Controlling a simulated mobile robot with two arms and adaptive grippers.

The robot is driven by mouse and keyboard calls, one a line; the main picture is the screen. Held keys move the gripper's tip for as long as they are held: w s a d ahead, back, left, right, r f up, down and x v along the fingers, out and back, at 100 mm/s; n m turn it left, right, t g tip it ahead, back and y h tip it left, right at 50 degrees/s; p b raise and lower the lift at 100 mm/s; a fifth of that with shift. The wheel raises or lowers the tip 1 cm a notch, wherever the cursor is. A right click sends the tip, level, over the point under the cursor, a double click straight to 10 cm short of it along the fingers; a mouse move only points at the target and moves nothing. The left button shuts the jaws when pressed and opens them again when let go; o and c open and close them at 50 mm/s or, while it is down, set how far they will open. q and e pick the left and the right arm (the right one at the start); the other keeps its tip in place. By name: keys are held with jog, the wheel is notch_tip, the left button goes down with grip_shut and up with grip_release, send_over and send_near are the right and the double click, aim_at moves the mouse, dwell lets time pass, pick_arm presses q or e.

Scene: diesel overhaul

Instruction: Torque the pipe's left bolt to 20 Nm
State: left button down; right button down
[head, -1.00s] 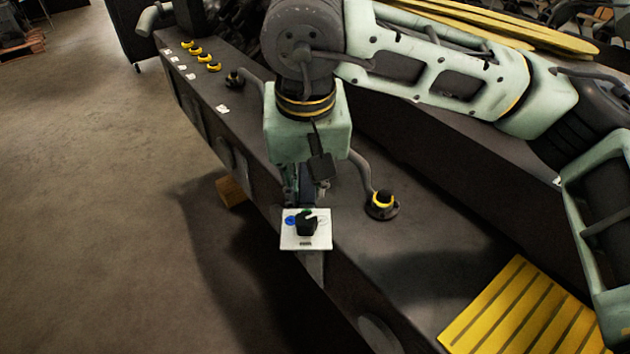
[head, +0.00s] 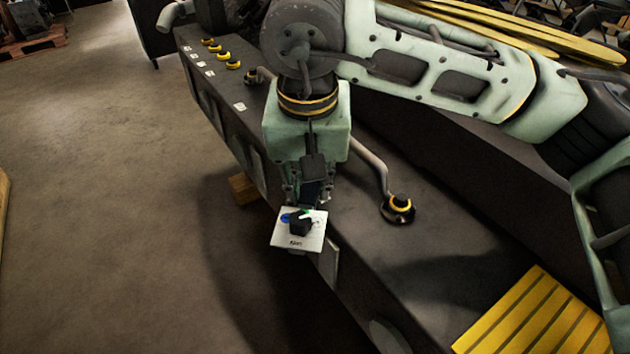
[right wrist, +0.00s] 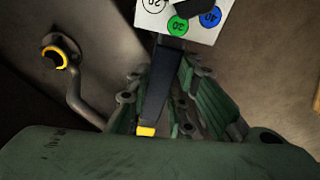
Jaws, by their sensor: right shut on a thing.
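My right gripper (head: 305,192) is shut on a dark tool with a white dial plate (head: 285,238) and a black knob. It hangs over the near edge of the dark block. The curved pipe (head: 372,165) runs behind my gripper. My left gripper is out of view.
Several yellow-ringed pieces (head: 232,63) with white labels stand along the block's far left. A yellow slatted panel (head: 535,315) lies at lower right. A wooden block (head: 243,188) sits below the edge. Open floor (head: 110,200) lies left.

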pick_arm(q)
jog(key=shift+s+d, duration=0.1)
pick_arm(e)
jog(key=shift+s+a, duration=0.1)
jog(key=shift+a, duration=0.2)
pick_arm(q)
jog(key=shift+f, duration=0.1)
pick_arm(e)
jog(key=shift+a+m, duration=0.3)
jog(key=shift+a, duration=0.05)
jog(key=shift+a, duration=0.15)
jog(key=shift+a+r+m, duration=0.1)
jog(key=shift+a+m, duration=0.1)
jog(key=shift+m, duration=0.1)
jog(key=shift+w+r, duration=0.1)
jog(key=shift+w, duration=0.1)
